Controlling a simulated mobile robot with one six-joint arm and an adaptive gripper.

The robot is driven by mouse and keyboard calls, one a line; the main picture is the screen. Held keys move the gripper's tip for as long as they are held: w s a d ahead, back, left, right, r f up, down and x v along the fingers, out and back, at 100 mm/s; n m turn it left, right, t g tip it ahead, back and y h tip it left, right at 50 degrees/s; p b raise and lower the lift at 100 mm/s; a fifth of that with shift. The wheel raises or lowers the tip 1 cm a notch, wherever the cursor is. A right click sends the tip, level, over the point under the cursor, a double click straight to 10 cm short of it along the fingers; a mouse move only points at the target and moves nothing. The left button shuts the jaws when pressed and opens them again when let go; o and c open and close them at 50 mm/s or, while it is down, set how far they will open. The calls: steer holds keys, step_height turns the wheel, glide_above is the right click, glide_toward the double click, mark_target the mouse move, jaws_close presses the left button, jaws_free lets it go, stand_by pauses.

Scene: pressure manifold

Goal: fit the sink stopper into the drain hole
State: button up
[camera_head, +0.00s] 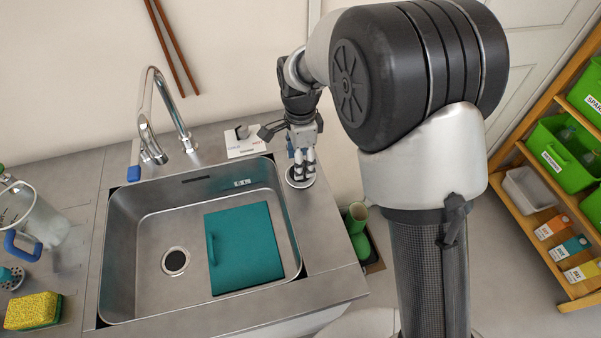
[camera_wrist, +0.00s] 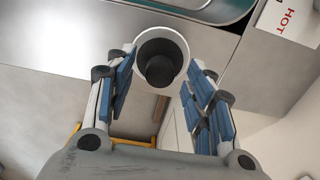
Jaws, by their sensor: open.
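The sink stopper (camera_head: 299,182) is a round pale-rimmed disc on the counter right of the sink. In the wrist view the stopper (camera_wrist: 160,42) shows a white ring with a dark knob. My gripper (camera_head: 302,162) is over it, pointing down. In the wrist view my gripper (camera_wrist: 164,75) is open, its blue-padded fingers on either side of the stopper; I cannot tell whether they touch it. The drain hole (camera_head: 175,261) is a dark hole with a metal ring in the sink floor, uncovered.
A teal board (camera_head: 243,247) lies in the steel sink (camera_head: 140,305), right of the drain. The faucet (camera_head: 160,115) stands behind the sink, with a HOT/COLD panel (camera_head: 245,143) to its right. A sponge (camera_head: 33,311) and a clear jug (camera_head: 38,218) are at left.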

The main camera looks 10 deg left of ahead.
step_height(320, 180, down, 2)
steer(key=shift+f, duration=0.1)
steer(key=shift+c, duration=0.5)
steer(key=c, duration=1.1)
steer(key=shift+o, duration=0.2)
steer(key=shift+r, duration=0.25)
step_height(320, 180, up, 20)
steer(key=p, duration=0.6)
